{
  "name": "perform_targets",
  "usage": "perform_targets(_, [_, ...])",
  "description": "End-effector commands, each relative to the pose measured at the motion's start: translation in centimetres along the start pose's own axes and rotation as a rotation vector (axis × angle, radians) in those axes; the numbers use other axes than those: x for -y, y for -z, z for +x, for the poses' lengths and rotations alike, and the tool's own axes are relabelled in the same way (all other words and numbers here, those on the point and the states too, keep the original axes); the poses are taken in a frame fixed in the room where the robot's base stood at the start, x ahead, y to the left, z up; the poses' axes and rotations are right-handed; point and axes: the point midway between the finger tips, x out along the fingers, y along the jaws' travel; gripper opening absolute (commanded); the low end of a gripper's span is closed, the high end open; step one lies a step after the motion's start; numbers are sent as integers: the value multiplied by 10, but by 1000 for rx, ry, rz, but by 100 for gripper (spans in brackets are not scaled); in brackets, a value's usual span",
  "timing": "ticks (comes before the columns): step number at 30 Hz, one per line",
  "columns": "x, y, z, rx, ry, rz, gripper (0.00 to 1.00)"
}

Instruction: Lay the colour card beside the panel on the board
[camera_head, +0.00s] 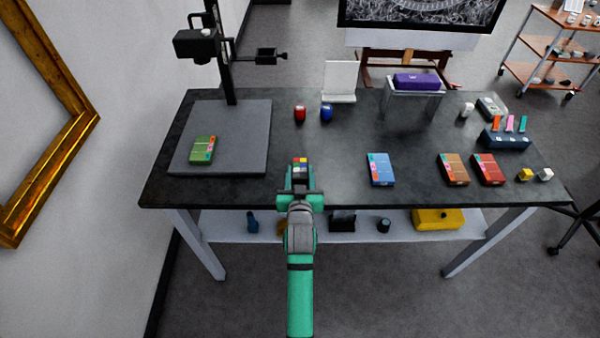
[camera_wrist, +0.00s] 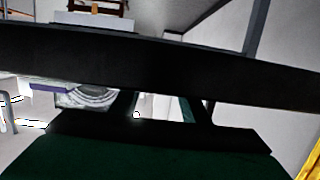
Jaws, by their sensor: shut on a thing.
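The colour card (camera_head: 300,165), with several small bright squares, is held at the tip of my gripper (camera_head: 300,188). My gripper is shut on it, in front of the middle of the table in the head view. The green panel (camera_head: 202,150) lies on the grey board (camera_head: 240,112) at the table's left, to the left of the card. The card is apart from the board. In the wrist view a wide dark band crosses the picture; I cannot tell whether it is the card.
A black camera stand (camera_head: 228,60) rises at the board's back. Red (camera_head: 300,114) and blue (camera_head: 326,113) small pots stand right of the board. Blue (camera_head: 380,168), brown (camera_head: 453,169) and red (camera_head: 488,169) boxes lie along the table's (camera_head: 340,195) right front.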

Motion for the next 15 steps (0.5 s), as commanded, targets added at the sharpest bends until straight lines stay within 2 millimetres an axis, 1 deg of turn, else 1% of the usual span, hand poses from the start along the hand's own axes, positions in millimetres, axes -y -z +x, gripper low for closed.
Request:
perform_targets(1, [0, -1, 0, 0, 0, 0, 44])
perform_targets(3, [0, -1, 0, 0, 0, 0, 60])
perform_targets(15, [0, 0, 0, 0, 1, 0, 60])
